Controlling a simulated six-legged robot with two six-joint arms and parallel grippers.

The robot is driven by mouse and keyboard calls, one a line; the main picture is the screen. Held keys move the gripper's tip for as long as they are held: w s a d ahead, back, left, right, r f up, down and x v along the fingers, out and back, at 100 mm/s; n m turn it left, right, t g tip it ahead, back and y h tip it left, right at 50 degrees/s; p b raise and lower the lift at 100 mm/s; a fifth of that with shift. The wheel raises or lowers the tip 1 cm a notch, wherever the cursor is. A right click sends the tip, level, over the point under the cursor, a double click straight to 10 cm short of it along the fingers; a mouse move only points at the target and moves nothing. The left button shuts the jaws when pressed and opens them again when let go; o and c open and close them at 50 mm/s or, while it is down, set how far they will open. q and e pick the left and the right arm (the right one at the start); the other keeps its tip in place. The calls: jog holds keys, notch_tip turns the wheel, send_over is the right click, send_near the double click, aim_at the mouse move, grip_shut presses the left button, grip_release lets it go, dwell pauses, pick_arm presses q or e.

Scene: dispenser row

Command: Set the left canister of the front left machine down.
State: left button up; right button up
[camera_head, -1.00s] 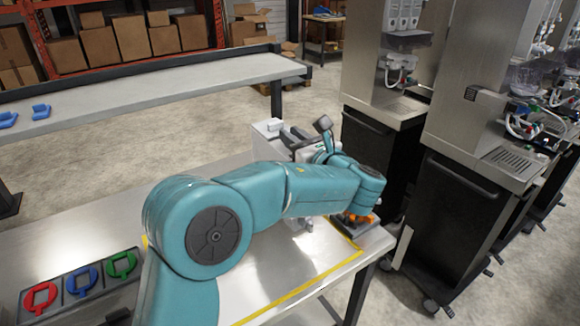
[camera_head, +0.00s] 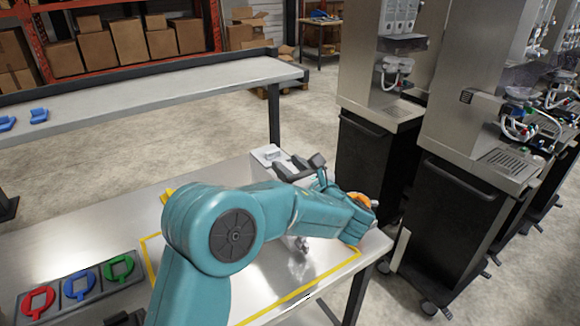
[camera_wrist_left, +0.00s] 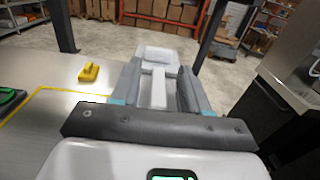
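My left gripper (camera_head: 300,168) is above the far right part of the steel table (camera_head: 110,235). Its two grey fingers stand on both sides of a narrow pale strip of the white canister, and it appears shut on that strip. The canister (camera_wrist_left: 172,54) lies just beyond the fingers in the wrist view; its pale end (camera_head: 268,154) also shows past the gripper in the head view. My arm hides most of its body, so I cannot tell whether it touches the tabletop. My right gripper is not in view.
A yellow outline (camera_head: 302,291) marks the tabletop, with a yellow block (camera_wrist_left: 88,72) near it. A dark tray (camera_head: 50,311) with red, blue and green rings is at front left. Dispenser machines (camera_head: 455,150) stand close on the right; a long bench (camera_head: 150,90) runs behind.

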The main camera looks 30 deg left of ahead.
pick_arm(q)
jog(key=shift+s+r, duration=0.1)
jog(key=shift+r, duration=0.1)
jog(key=shift+d+f, duration=0.2)
jog(key=shift+d, duration=0.15)
jog(key=b+v, duration=0.2)
jog(key=v, duration=0.9)
jog(key=shift+s+b, duration=0.2)
jog(key=shift+b, duration=0.15)
jog(key=shift+d, duration=0.2)
